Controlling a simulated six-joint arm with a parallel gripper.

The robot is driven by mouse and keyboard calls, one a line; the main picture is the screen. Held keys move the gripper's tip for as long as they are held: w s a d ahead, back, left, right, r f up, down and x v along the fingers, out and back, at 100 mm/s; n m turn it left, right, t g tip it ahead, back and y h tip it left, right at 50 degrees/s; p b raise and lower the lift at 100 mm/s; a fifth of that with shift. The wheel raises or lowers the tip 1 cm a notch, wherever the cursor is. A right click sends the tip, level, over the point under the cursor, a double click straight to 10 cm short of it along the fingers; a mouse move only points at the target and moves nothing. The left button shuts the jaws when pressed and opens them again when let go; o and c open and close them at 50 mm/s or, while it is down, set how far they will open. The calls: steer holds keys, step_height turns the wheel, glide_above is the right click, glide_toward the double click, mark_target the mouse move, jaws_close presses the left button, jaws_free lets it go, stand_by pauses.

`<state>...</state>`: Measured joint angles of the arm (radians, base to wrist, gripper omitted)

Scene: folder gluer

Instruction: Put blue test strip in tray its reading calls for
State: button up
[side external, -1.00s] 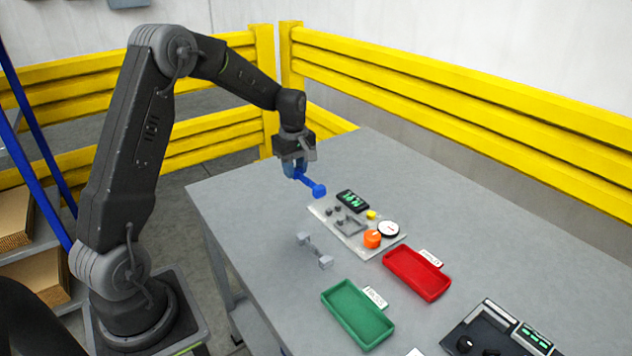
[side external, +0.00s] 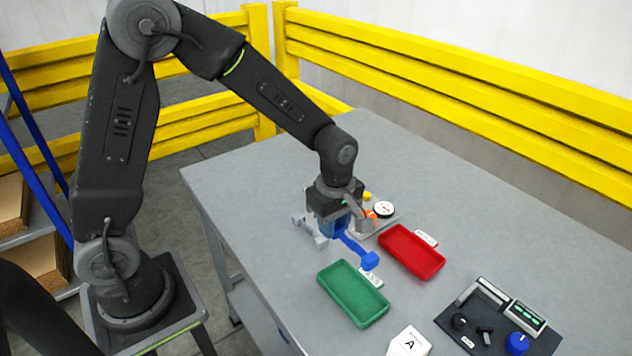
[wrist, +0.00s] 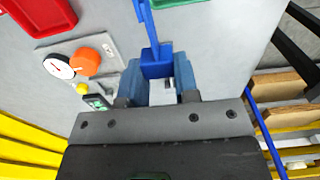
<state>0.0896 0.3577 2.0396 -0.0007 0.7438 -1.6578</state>
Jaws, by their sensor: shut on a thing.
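The blue test strip (side external: 358,250) is a dumbbell-shaped piece with a block at each end. My gripper (side external: 335,228) is shut on one end block, and the other end sticks out toward the trays. In the wrist view the blue strip (wrist: 152,48) runs up from between the fingers of my gripper (wrist: 158,78). The green tray (side external: 352,293) is empty, in front of the strip's free end. The red tray (side external: 412,251) is empty, to the right of the strip. The strip is held above the table near both. The labels beside the trays are too small to read surely.
A grey strip (side external: 309,229) lies left of my gripper. The tester plate with a dial (side external: 384,209) and orange knob is partly hidden behind my gripper. A dark control panel (side external: 497,325) and a white block marked A (side external: 408,343) stand at the front right.

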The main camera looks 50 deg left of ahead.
glide_above(333, 276)
steer(key=shift+w+f, duration=0.15)
steer(key=shift+f, duration=2.7)
steer(key=shift+s+f, duration=0.2)
steer(key=shift+f, duration=0.5)
steer(key=shift+a, duration=0.1)
steer(key=o, duration=1)
steer(key=shift+r, duration=0.1)
steer(key=shift+w+r, duration=0.2)
steer(key=shift+r, duration=4.85)
